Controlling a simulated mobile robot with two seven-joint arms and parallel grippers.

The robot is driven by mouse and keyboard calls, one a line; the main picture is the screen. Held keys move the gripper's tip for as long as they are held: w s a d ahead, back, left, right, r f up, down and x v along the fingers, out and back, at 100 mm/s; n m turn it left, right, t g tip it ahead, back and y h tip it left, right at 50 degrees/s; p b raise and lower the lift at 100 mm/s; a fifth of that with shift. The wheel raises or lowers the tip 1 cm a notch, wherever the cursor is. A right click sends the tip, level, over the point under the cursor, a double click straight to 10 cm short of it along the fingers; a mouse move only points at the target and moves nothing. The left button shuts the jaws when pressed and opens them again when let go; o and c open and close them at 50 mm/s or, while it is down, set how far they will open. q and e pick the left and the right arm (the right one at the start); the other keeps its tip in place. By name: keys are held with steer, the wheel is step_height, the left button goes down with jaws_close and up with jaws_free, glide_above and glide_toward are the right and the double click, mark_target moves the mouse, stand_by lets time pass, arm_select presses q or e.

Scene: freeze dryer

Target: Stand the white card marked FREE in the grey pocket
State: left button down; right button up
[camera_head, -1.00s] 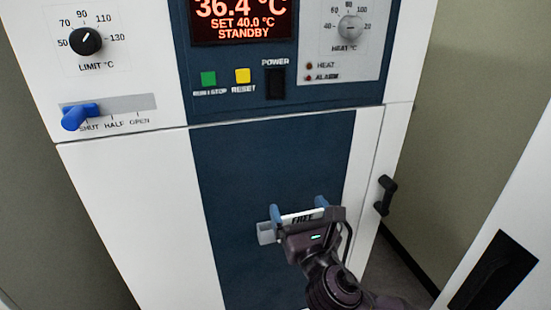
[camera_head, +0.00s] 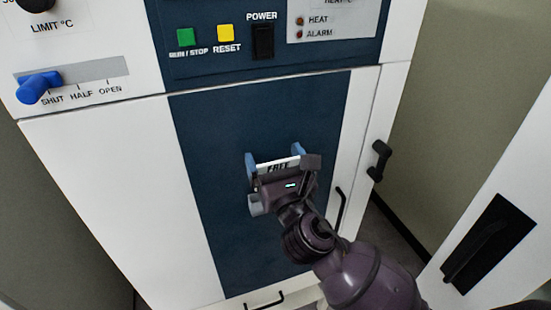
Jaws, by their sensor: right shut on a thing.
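The white card marked FREE (camera_head: 278,167) is between the two blue fingertips of my right gripper (camera_head: 277,164), which is shut on it. The card's lettered upper strip shows; the gripper body hides its lower part. The grey pocket (camera_head: 256,204) is on the dark blue front panel, and only its left end shows, just below and left of the gripper. The gripper hides the rest of the pocket, so I cannot tell whether the card is inside it or in front of it. My left gripper is not in view.
Above are the green RUN/STOP button (camera_head: 186,37), yellow RESET button (camera_head: 226,33) and black POWER switch (camera_head: 262,41). A blue lever (camera_head: 38,88) sits at upper left. A black handle (camera_head: 379,160) juts out at right. A white panel with a black recess (camera_head: 489,243) stands at lower right.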

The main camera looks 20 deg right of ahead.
steer(key=shift+w+f+b, duration=0.3)
steer(key=shift+f+b, duration=0.6)
steer(key=shift+f, duration=0.1)
steer(key=shift+f, duration=0.3)
steer(key=shift+w, duration=0.1)
steer(key=shift+f, duration=0.25)
